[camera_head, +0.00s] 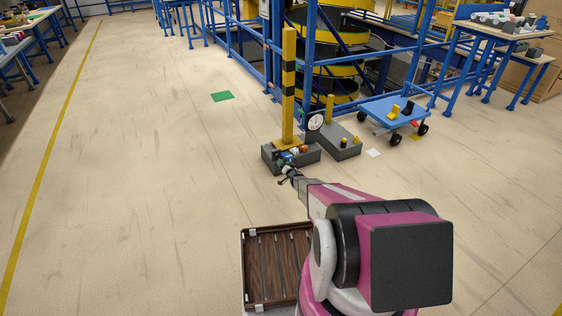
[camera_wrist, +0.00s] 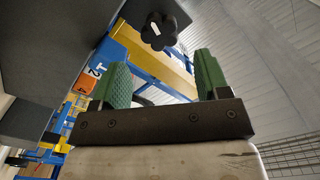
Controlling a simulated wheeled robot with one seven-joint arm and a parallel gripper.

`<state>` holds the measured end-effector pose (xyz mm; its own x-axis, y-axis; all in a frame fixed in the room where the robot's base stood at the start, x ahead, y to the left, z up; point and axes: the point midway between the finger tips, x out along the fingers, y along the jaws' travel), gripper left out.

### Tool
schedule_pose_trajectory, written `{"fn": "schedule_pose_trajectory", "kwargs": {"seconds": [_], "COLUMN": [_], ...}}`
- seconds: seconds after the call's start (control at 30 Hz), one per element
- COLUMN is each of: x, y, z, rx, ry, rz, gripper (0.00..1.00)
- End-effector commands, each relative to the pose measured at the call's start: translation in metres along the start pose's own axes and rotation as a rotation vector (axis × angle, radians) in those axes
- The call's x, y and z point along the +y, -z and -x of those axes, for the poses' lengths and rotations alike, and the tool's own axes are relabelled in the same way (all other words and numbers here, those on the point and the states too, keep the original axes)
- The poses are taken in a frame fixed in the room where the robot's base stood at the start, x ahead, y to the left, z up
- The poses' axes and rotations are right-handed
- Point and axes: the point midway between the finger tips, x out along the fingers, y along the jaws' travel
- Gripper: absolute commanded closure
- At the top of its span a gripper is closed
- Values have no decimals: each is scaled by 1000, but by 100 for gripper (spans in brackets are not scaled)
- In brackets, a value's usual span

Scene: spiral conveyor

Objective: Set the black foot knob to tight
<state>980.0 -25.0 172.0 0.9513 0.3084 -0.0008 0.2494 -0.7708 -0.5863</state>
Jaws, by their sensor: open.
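A black lobed knob (camera_wrist: 161,31) with a short white mark on its face shows at the top of the wrist view, against the dark grey body (camera_wrist: 70,30) beside it. My gripper (camera_wrist: 160,78) has two green ribbed fingers set apart, with nothing between them. The knob lies beyond the fingertips, roughly centred between them and not touched. In the head view my gripper (camera_head: 287,173) is at the near side of the grey base (camera_head: 270,153) of a yellow post (camera_head: 288,85) with black bands. The knob cannot be made out there.
A second grey base with a round dial (camera_head: 315,121) stands to the right. A blue cart (camera_head: 385,108) is further right. Floor to the left is clear. A slatted brown tray (camera_head: 280,262) is near me.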

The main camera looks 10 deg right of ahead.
Motion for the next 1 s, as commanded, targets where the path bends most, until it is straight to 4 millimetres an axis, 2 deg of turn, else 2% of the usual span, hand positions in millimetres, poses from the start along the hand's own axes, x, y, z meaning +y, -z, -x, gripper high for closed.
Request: {"fn": "schedule_pose_trajectory", "kwargs": {"seconds": [0.03, 0.1, 0.23, 0.77, 0.87, 1.0], "x": [-1, -1, 0, -2, -10, -33], "y": [1, 1, 1, 3, 15, 49], "z": [13, 23, 34, 36, 41, 54], "rx": [0, 0, -1, -2, -10, -49], "ry": [-1, -2, -1, -7, -45, -165], "rz": [0, 0, 0, 4, 20, 76], "gripper": [31, 31, 31, 31, 31, 31]}}
